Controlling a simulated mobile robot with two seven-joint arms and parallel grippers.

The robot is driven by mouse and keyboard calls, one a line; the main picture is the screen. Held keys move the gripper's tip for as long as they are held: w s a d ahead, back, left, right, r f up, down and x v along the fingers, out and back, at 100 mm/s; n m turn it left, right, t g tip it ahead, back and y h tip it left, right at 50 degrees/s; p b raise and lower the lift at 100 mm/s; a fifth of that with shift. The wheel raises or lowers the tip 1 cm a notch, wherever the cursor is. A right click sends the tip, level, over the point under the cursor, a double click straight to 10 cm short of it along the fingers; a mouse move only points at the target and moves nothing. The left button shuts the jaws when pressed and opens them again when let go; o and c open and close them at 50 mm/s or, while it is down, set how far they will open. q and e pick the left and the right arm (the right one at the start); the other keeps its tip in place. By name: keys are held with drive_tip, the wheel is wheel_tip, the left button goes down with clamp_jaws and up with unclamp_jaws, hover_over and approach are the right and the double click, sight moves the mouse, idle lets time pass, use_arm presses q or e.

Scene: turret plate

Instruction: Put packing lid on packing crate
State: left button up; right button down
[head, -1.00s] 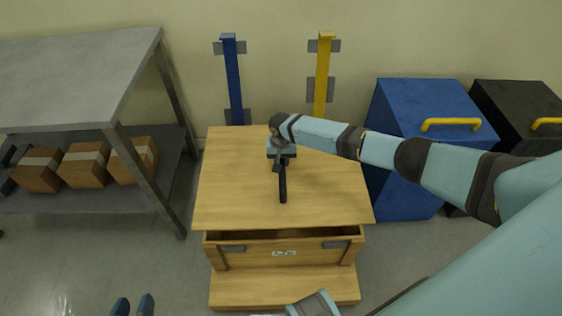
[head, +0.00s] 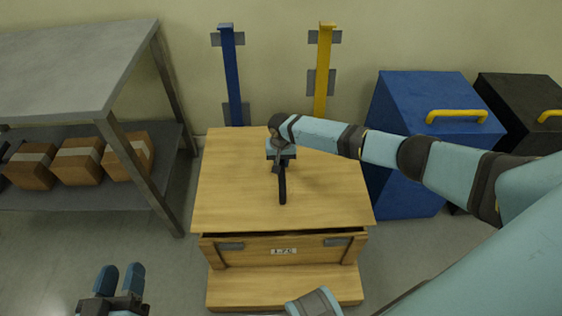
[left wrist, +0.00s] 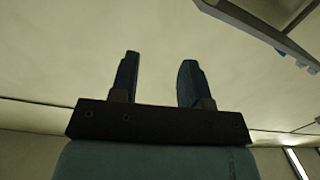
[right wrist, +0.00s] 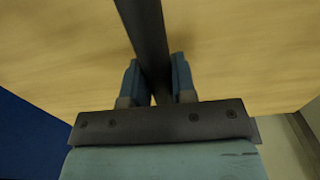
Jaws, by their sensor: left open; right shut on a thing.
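The packing lid (head: 236,182) is a flat wooden panel with a dark bar handle (head: 282,186) along its middle. It lies over the top of the wooden packing crate (head: 284,251), whose labelled front shows below it. A thin dark gap shows under the lid's front edge; I cannot tell whether the lid is fully seated. My right gripper (head: 281,160) is shut on the handle, and in the right wrist view the fingers (right wrist: 158,80) pinch the dark bar above the wood. My left gripper (head: 121,281) is open and empty at the lower left, and its fingers (left wrist: 157,82) show apart.
A grey metal shelf (head: 70,65) with several cardboard boxes (head: 80,162) stands at the left. Blue (head: 232,75) and yellow (head: 323,75) posts stand by the back wall. A blue bin (head: 420,95) and a black bin (head: 520,100) stand at the right.

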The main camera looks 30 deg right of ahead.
drive_tip(key=shift+w+f+b, duration=0.15)
drive_tip(key=shift+f+b, duration=0.1)
drive_tip(key=shift+b, duration=0.05)
drive_tip(key=shift+f+b, duration=0.75)
drive_tip(key=shift+b, duration=0.15)
drive_tip(key=shift+f+b, duration=0.3)
drive_tip(key=shift+b, duration=0.05)
drive_tip(key=shift+f+b, duration=0.9)
drive_tip(key=shift+b, duration=0.2)
use_arm(q)
drive_tip(key=shift+d+r+m+t+h, duration=0.15)
drive_tip(key=shift+d+r+m+h, duration=0.05)
drive_tip(key=shift+d+h, duration=0.35)
drive_tip(key=shift+d+r+m+t+h, duration=0.15)
drive_tip(key=shift+d+r+m+h, duration=0.05)
drive_tip(key=shift+d+h, duration=0.35)
use_arm(e)
drive_tip(key=shift+f, duration=0.8)
use_arm(q)
drive_tip(key=shift+f, duration=0.1)
use_arm(e)
drive_tip(key=shift+f, duration=0.35)
